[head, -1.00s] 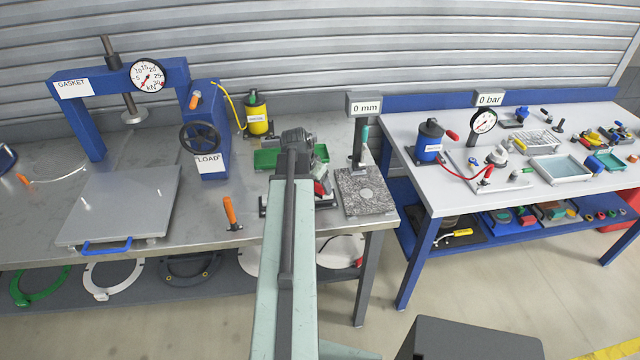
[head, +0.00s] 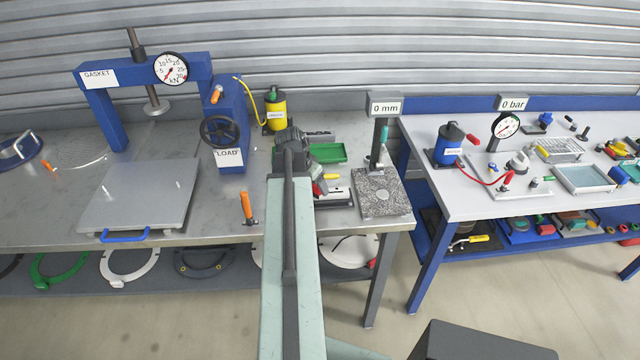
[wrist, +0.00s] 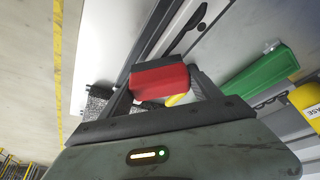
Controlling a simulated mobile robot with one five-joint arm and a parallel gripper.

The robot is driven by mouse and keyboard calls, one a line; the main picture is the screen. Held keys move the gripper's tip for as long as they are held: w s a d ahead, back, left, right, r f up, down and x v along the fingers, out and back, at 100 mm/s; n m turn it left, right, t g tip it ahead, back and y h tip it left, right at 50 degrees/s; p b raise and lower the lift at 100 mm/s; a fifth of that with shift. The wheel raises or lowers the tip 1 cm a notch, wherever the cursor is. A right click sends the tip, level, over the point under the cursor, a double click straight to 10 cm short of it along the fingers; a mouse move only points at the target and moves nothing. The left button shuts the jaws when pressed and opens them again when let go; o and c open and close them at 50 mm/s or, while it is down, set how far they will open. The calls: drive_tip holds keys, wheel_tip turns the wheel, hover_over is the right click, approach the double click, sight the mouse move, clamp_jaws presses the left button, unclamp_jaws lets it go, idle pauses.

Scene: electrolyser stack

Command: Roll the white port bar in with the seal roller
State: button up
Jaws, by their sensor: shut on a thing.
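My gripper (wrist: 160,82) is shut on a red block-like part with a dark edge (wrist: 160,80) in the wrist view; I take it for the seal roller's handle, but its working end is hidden. In the head view my arm covers most of the gripper, and a bit of red (head: 319,187) shows beside it above the grey bench. A small pale piece on a dark base (head: 337,194) lies just right of it; I cannot tell whether it is the white port bar. A yellow bit (wrist: 177,99) shows behind the red part.
A green tray (head: 325,153) lies behind the gripper. The speckled stone plate (head: 383,195) with the "0 mm" gauge stands to the right. A yellow bottle (head: 276,112), the blue load press (head: 228,120) and an orange-handled tool (head: 246,207) are to the left.

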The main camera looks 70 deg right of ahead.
drive_tip(key=shift+w+a+f, duration=0.1)
drive_tip(key=shift+w+a, duration=0.55)
drive_tip(key=shift+w, duration=0.8)
drive_tip(key=shift+w+a, duration=0.7)
drive_tip(key=shift+w, duration=0.7)
drive_tip(key=shift+w+a+f, duration=0.1)
drive_tip(key=shift+w+a, duration=0.55)
drive_tip(key=shift+w, duration=0.8)
drive_tip(key=shift+w+a, duration=0.1)
drive_tip(key=shift+w, duration=0.05)
drive_tip(key=shift+c, duration=0.7)
drive_tip(key=shift+r, duration=0.1)
wheel_tip(320, 180, up, 6)
drive_tip(key=p, duration=0.5)
drive_tip(key=shift+p, duration=0.35)
wheel_tip(320, 180, up, 3)
drive_tip(key=p, duration=0.3)
